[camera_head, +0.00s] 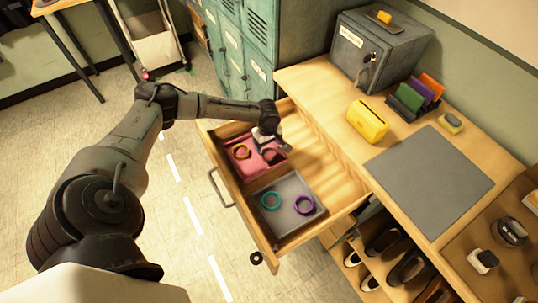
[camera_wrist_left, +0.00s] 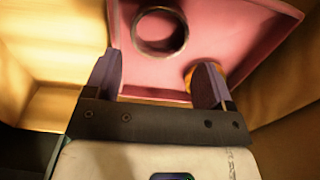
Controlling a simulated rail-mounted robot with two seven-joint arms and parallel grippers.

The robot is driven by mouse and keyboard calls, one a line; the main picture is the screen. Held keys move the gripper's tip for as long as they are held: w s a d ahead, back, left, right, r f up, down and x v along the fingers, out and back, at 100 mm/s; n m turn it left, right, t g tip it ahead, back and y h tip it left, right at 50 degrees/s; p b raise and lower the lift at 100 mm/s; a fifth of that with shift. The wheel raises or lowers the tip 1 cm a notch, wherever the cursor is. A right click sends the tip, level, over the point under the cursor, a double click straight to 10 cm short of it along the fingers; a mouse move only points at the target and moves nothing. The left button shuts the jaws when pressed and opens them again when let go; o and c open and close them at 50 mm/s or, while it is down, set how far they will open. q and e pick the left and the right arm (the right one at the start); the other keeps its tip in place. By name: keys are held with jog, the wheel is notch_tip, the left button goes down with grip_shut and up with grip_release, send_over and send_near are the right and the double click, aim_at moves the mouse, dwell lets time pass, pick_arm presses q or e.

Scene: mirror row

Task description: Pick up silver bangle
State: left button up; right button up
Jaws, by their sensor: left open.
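The silver bangle (camera_wrist_left: 141,45) lies in the pink tray (camera_wrist_left: 225,50), and looks dull grey-brown in the left wrist view. My right gripper is not in view.
The desk holds a yellow case (camera_head: 367,121), a grey mat (camera_head: 428,180) and a safe (camera_head: 378,48). Shoes fill shelves below right.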

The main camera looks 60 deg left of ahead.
aim_at(269, 156)
pick_arm(q)
jog(key=f, duration=0.3)
jog(key=shift+d+f, duration=0.3)
jog(key=shift+f+b, duration=0.3)
jog(key=shift+f, duration=0.3)
jog(key=c, duration=0.6)
